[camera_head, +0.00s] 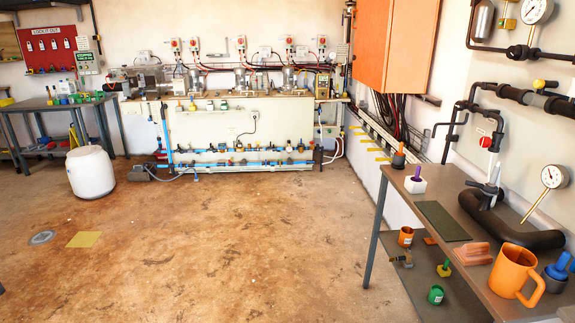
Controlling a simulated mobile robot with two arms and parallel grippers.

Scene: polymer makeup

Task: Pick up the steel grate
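Neither of my grippers is in view.
A yellow square (84,239) lies right of the disc. A white drum (91,172) stands behind them. The right workbench (407,200) holds an orange mug (515,272) and other items, with a lower shelf beneath. A piped test bench (250,130) lines the back wall. The middle floor is clear.

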